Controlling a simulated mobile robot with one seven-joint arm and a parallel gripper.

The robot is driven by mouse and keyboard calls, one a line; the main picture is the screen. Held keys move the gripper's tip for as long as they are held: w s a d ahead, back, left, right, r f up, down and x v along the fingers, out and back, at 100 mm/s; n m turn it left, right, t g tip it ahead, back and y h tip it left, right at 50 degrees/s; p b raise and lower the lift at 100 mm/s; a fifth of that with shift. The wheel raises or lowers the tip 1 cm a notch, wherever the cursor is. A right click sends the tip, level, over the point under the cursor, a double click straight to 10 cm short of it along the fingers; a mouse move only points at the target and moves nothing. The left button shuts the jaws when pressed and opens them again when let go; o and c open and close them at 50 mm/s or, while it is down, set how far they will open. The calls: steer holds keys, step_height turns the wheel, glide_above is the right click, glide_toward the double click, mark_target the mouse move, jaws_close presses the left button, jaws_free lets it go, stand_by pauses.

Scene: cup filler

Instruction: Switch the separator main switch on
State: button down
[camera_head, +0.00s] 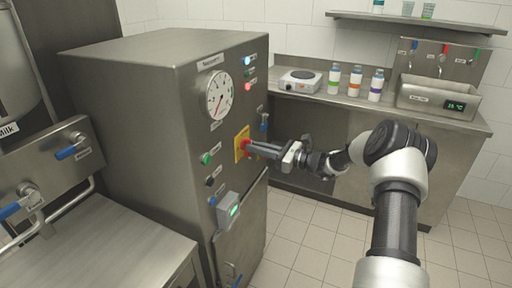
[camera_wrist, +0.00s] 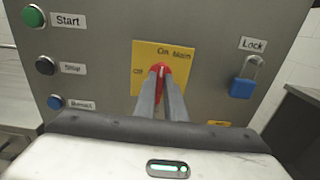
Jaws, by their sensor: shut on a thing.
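The separator main switch is a red knob (camera_wrist: 159,69) on a yellow plate (camera_wrist: 181,54) marked Off at left and On Main at the top. In the wrist view the knob stands roughly upright, its tip towards the top of the plate. My gripper (camera_wrist: 160,75) is shut on the knob, one finger on each side, hiding its lower part. In the head view my gripper (camera_head: 249,149) reaches the yellow plate (camera_head: 239,142) on the front of the steel separator cabinet (camera_head: 150,120) from the right.
A blue padlock (camera_wrist: 243,86) labelled Lock hangs right of the plate. A green Start button (camera_wrist: 33,15), a black button (camera_wrist: 45,65) and a blue button (camera_wrist: 55,102) are at left. A gauge (camera_head: 220,95) is above. A counter (camera_head: 340,98) with bottles stands behind.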

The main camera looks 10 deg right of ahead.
steer(key=c, duration=1.8)
jaws_free()
steer(key=v, duration=1.7)
steer(key=shift+s+d, duration=0.15)
